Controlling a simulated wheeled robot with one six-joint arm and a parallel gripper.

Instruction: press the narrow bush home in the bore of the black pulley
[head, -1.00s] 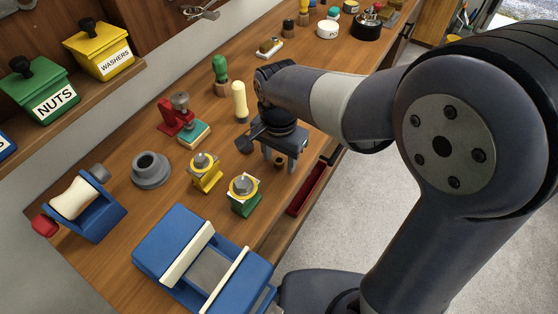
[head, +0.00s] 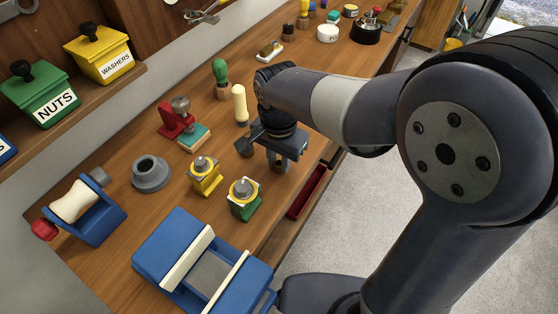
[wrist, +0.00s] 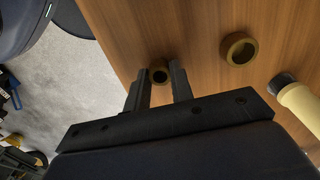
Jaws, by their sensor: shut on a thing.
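My gripper (wrist: 160,80) is shut on the narrow bush (wrist: 159,73), a small brass ring with a dark hole, at the bench's front edge. In the head view my gripper (head: 282,166) points down there and hides the bush. I cannot tell whether the bush touches the bench. A wider brass ring (wrist: 238,49) lies apart on the bench in the wrist view. A dark grey flanged round piece with an open bore (head: 151,172), which looks like the pulley, sits on the bench well left of my gripper.
A blue vise-like block with pale jaws (head: 170,246) stands at the near end. A red tray (head: 307,192) sits below the bench edge.

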